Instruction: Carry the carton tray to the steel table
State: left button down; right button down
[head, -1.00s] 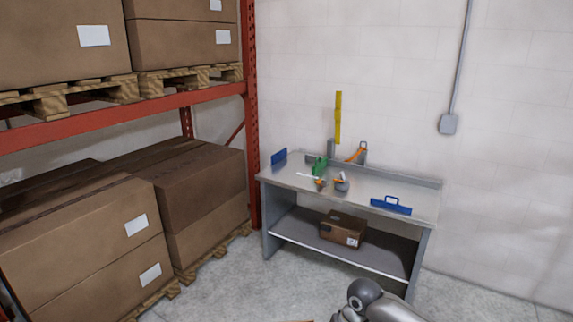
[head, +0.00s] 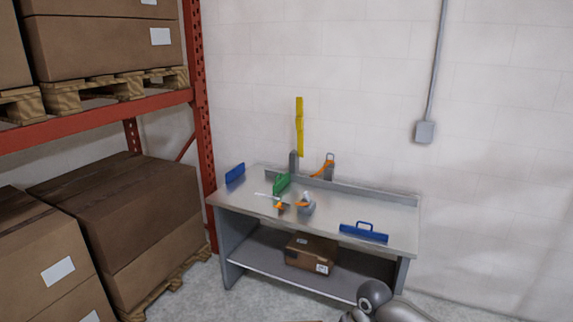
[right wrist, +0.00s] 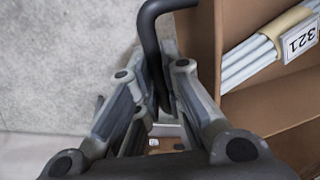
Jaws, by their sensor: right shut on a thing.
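The steel table (head: 335,213) stands against the white wall in the head view, with a lower shelf. The brown carton tray (right wrist: 262,118) fills the right side of the right wrist view. It holds white tubes (right wrist: 250,62) with a band labelled 321. A dark curved handle (right wrist: 149,30) stands by its left side. My right gripper (right wrist: 158,82) is shut on this handle. The head view does not clearly show the tray or this gripper, only a grey part of my arm at the bottom edge. My left gripper is not in view.
Small green (head: 281,184) and orange-grey items (head: 306,205) stand on the table's left half. A blue handled piece (head: 364,233) lies near its front right. A cardboard box (head: 311,252) sits on the lower shelf. A red rack upright (head: 200,120) stands left; floor shows in front.

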aim_at(352, 207)
jog(key=i+l+z, duration=0.2)
jog(key=i, duration=0.5)
jog(key=i+z, duration=0.15)
jog(key=i, duration=0.55)
jog(key=i+z, duration=0.2)
jog(key=i, duration=0.5)
jog(key=i+z, duration=0.2)
jog(key=i, duration=0.5)
jog(key=i+j+z, duration=0.15)
jog(key=i, duration=0.5)
jog(key=j, duration=0.1)
